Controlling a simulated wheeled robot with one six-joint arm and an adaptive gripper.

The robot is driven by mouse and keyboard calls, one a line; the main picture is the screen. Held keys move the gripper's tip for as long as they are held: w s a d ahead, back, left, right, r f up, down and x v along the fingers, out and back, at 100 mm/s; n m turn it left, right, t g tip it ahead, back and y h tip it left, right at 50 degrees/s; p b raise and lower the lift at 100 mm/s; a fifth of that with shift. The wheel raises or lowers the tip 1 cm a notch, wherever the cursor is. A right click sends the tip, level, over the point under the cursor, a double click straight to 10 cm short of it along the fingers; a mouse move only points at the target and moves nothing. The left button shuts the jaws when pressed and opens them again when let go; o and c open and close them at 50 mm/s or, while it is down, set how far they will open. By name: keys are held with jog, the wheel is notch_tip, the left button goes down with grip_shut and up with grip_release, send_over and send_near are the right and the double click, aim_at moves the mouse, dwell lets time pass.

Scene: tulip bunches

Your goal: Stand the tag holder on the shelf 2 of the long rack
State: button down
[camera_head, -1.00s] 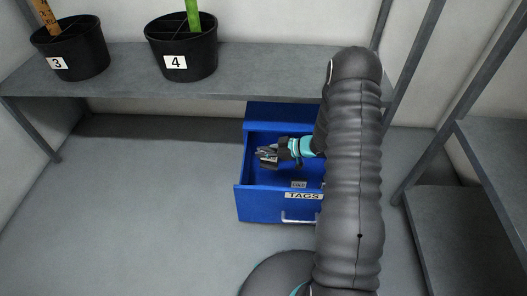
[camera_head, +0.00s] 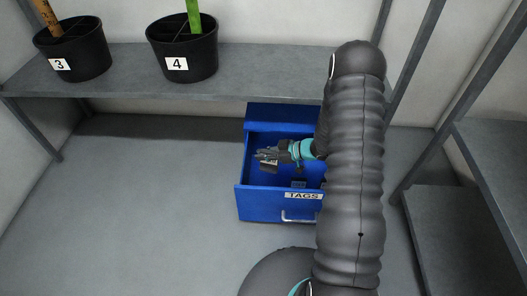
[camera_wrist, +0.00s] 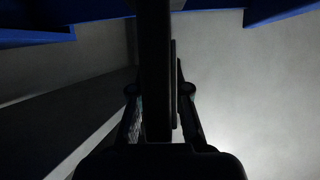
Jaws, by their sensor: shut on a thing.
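My gripper (camera_head: 268,157) is shut on a small grey thing, which I take to be the tag holder (camera_head: 270,168). It is over the open blue drawer marked TAGS (camera_head: 243,207), towards its left side. In the wrist view, the tag holder (camera_wrist: 155,75) is a dark upright slab between the fingers, seen nearly edge-on. Its face and any writing are hidden. Another small dark holder (camera_head: 299,184) lies in the drawer near its front wall. I cannot tell which shelf is shelf 2.
A long grey shelf (camera_head: 110,81) at the back holds black pots marked 3 (camera_head: 88,57) and 4 (camera_head: 197,62). Another grey rack (camera_head: 490,150) stands at the right. My arm hides the drawer's right side. The floor (camera_head: 150,200) at left is clear.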

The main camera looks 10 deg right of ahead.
jog(key=s+a+r+p, duration=0.1)
jog(key=s+a, duration=0.1)
jog(key=s, duration=0.5)
jog(key=shift+s+r, duration=0.3)
dwell(0.5)
jog(key=shift+s, duration=0.1)
jog(key=s+a+b, duration=0.1)
jog(key=s+a, duration=0.1)
jog(key=s, duration=0.7)
jog(key=shift+s+a, duration=0.25)
jog(key=shift+a, duration=0.1)
dwell(0.7)
jog(key=shift+w, duration=0.1)
dwell(1.0)
